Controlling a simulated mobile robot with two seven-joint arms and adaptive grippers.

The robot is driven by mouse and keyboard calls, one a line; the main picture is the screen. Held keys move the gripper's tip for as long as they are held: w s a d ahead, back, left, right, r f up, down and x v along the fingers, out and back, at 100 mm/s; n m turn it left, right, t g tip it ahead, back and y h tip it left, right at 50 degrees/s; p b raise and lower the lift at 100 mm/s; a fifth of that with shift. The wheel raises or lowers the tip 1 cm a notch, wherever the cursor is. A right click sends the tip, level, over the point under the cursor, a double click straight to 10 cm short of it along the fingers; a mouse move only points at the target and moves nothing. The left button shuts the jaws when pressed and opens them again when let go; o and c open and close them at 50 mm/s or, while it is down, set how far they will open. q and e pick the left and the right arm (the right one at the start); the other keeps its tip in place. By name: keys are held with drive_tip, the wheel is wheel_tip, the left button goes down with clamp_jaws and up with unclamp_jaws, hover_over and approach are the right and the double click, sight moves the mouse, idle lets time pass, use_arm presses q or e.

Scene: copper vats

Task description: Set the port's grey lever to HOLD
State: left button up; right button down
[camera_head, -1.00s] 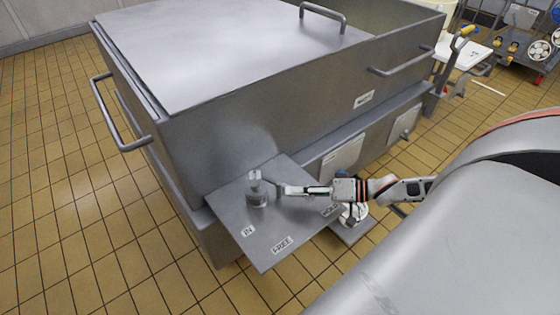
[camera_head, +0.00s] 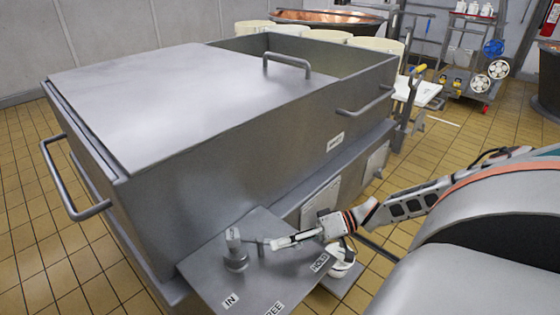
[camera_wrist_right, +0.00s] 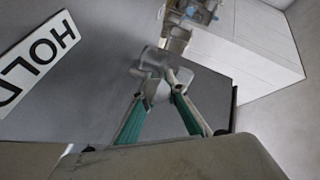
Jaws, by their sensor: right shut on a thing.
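The port is a grey metal plate (camera_head: 205,265) at the vat's front corner, with a short upright post (camera_head: 234,250) on it. The grey lever (camera_head: 256,240) reaches from the post toward the right; its end also shows in the right wrist view (camera_wrist_right: 155,62). My right gripper (camera_head: 273,243) is shut on the lever's outer end, with both teal fingers (camera_wrist_right: 158,92) closing on it. The HOLD label (camera_head: 320,262) lies on the plate to the right of and nearer than the lever. The IN label (camera_head: 231,300) and a partly cut-off FREE label (camera_head: 274,309) lie nearer. My left gripper is out of view.
A large steel vat (camera_head: 230,130) with a half-covering lid (camera_head: 150,85) and bar handles stands behind the plate. A white rounded item (camera_head: 341,262) sits just right of the plate, below my right arm. A trolley (camera_head: 470,75) stands at the far right. Tiled floor is open at left.

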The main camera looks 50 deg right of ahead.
drive_tip(key=c, duration=2.1)
unclamp_jaws()
drive_tip(key=shift+s+d+f, duration=0.25)
drive_tip(key=shift+s, duration=0.1)
drive_tip(key=shift+w+r, duration=0.1)
drive_tip(key=shift+r, duration=0.1)
drive_tip(key=v, duration=1.2)
